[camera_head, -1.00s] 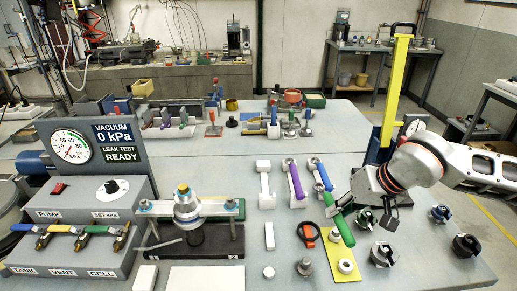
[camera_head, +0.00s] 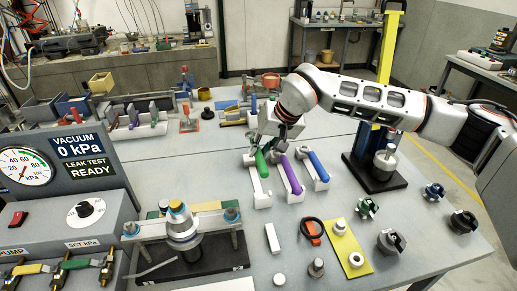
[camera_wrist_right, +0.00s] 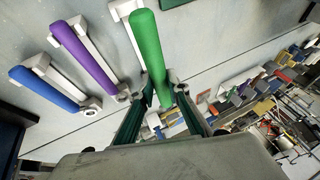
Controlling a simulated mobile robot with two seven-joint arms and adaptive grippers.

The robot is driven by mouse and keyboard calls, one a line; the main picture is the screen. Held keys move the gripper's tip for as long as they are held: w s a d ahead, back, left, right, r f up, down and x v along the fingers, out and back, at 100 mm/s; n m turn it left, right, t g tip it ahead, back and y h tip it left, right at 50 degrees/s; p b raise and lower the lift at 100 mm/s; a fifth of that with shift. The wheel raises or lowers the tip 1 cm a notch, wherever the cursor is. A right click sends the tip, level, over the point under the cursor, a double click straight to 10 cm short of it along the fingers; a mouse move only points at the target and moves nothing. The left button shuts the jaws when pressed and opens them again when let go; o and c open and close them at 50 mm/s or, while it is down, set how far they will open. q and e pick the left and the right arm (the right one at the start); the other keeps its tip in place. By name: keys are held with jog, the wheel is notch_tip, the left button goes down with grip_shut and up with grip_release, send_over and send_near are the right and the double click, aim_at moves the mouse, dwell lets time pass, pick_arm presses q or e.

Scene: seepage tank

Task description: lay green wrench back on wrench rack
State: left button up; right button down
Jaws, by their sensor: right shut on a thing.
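The green wrench (camera_head: 261,163) is in my right gripper (camera_head: 274,142), which is shut on it at its far end. Its green handle points toward the front, over the left white cradle (camera_head: 262,200) of the wrench rack. In the right wrist view the green handle (camera_wrist_right: 147,45) stands out between the fingers (camera_wrist_right: 157,98), beside and partly over the white cradle. I cannot tell whether it touches the cradle. The purple wrench (camera_head: 290,175) and the blue wrench (camera_head: 317,165) lie in the cradles to the right. My left gripper is not in view.
In front of the rack are a white block (camera_head: 272,238), a black ring with an orange part (camera_head: 312,232) and a yellow plate (camera_head: 350,250). A clamped fixture (camera_head: 183,225) stands front left. A yellow post on a black base (camera_head: 372,175) stands right of the rack.

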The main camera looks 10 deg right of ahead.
jog(key=shift+r, duration=0.1)
jog(key=shift+f+b, duration=2.15)
jog(key=shift+f, duration=2.35)
jog(key=c, duration=1.8)
grip_release()
jog(key=shift+c, duration=0.2)
jog(key=shift+f, duration=0.1)
jog(key=v, duration=1.2)
